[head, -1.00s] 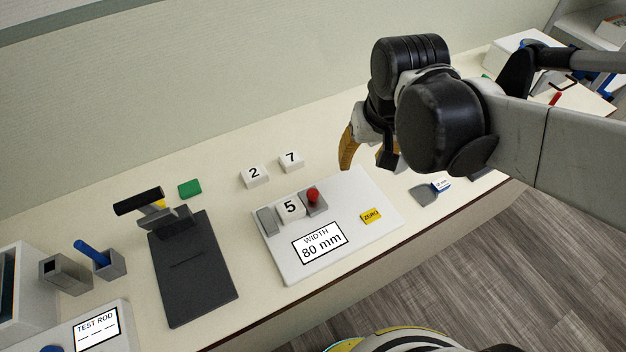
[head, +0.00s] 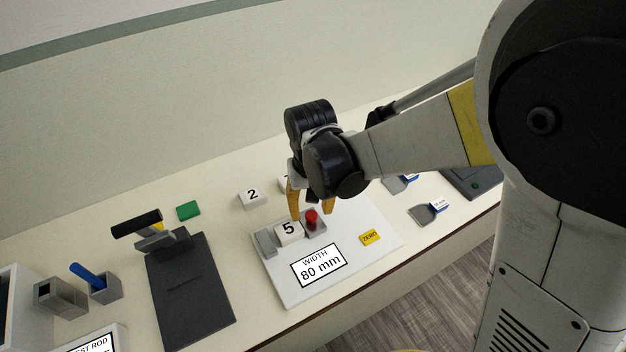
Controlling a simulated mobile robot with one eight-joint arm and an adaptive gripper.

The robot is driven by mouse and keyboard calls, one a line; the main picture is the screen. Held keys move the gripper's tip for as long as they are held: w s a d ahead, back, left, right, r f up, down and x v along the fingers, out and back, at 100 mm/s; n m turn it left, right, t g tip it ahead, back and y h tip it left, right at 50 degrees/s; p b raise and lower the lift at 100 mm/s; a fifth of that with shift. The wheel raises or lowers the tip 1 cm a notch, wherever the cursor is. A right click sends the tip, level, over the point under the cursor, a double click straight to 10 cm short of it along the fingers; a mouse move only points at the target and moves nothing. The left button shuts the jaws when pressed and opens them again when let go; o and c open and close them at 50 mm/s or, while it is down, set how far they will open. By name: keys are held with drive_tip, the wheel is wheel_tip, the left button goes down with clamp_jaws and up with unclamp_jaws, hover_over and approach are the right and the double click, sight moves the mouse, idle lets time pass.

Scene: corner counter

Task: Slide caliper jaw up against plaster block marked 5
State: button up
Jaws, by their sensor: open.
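The plaster block marked 5 (head: 288,231) sits on the white caliper plate (head: 366,262), between a grey fixed jaw (head: 264,242) on its left and the sliding jaw with a red knob (head: 311,219) on its right. The label on the plate reads WIDTH 80 mm (head: 319,265). Any gap between block 5 and the sliding jaw is too small to tell. My gripper (head: 311,214) is open, its two orange fingers pointing down on either side of the red knob. Whether the fingers touch the knob cannot be told.
Block 2 (head: 251,198) stands behind the plate; another block (head: 284,184) is mostly hidden by my gripper. A yellow ZERO button (head: 370,238) is on the plate's right. A dark board with a stand (head: 190,300) and a green block (head: 188,210) lie to the left.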

sight(309, 216)
drive_tip(key=shift+f, duration=0.9)
drive_tip(key=c, duration=0.9)
drive_tip(key=shift+s+a, duration=0.2)
drive_tip(key=shift+a, duration=0.15)
drive_tip(key=o, duration=0.9)
drive_tip(key=shift+r, duration=0.15)
wheel_tip(309, 216, up, 12)
